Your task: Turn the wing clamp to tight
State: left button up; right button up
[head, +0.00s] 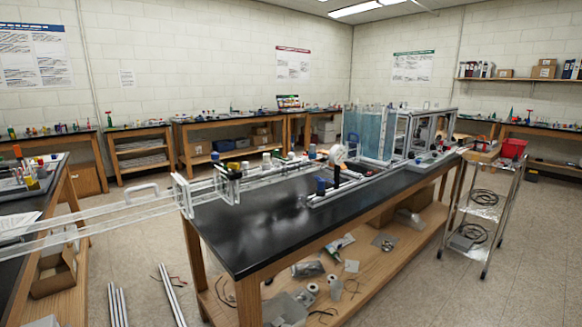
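A long metal and clear-walled extrusion frame (205,186) runs from the left edge of the head view onto a black-topped workbench (250,228). A second, lower metal frame (350,186) lies on the bench top near its middle. It carries a dark upright part (336,174), a blue part (320,186) and a round white part (338,153). The wing clamp is too small to pick out among these fittings, and its setting cannot be told. Neither of my grippers is in view.
A clear tank (366,134) stands at the bench's far end. A metal cart (482,212) with coiled cables stands to the right. The front of the bench top is clear, and open floor lies to the right.

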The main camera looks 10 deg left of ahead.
aim_at(234, 166)
jog(key=i+l+u, duration=0.1)
jog(key=u, duration=0.25)
jog(key=i+l+u, duration=0.1)
jog(key=u, duration=0.25)
jog(key=l+u, duration=0.35)
jog(key=i+j, duration=0.05)
